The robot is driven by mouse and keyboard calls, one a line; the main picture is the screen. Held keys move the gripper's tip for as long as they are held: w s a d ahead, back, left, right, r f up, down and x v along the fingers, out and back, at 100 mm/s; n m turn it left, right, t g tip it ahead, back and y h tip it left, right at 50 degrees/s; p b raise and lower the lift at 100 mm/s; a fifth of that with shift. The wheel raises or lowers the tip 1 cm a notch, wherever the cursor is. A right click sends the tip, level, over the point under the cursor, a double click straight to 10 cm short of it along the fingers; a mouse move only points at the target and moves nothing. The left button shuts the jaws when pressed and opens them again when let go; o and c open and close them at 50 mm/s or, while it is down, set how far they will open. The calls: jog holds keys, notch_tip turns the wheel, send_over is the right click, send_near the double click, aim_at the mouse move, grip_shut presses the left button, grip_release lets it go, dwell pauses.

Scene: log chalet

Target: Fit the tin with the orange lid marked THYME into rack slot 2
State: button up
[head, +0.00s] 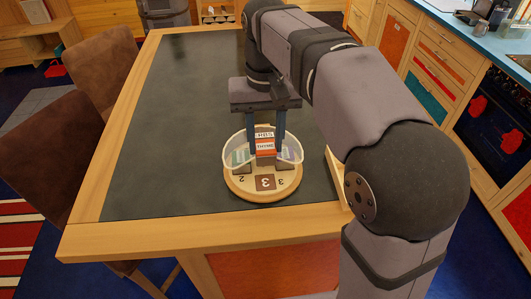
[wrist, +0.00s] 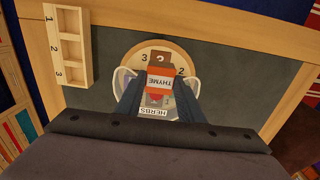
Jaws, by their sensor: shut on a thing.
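The tin with the orange lid marked THYME (wrist: 160,79) is between the two fingers of my gripper (wrist: 158,92) in the wrist view. In the head view its orange part (head: 265,147) shows between the fingers of my gripper (head: 265,155), over the round wooden board. My gripper is shut on the tin. I cannot tell whether the tin is clear of what is under it. The wooden rack (wrist: 88,45), with slots numbered 1, 2 and 3, lies to the left in the wrist view, and its slots look empty. In the head view my arm hides most of it.
A clear-walled holder (head: 228,153) stands on the round board (head: 262,194), which bears numbers, on both sides of the tin. A HERBS label (wrist: 154,112) shows below the lid in the wrist view. The dark table top (head: 165,130) is bare to the left.

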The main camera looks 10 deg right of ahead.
jog(key=shift+r, duration=0.65)
jog(key=d+b, duration=0.2)
jog(key=d, duration=1.9)
jog(key=shift+f, duration=0.25)
jog(key=shift+f, duration=5)
jog(key=shift+f, duration=0.15)
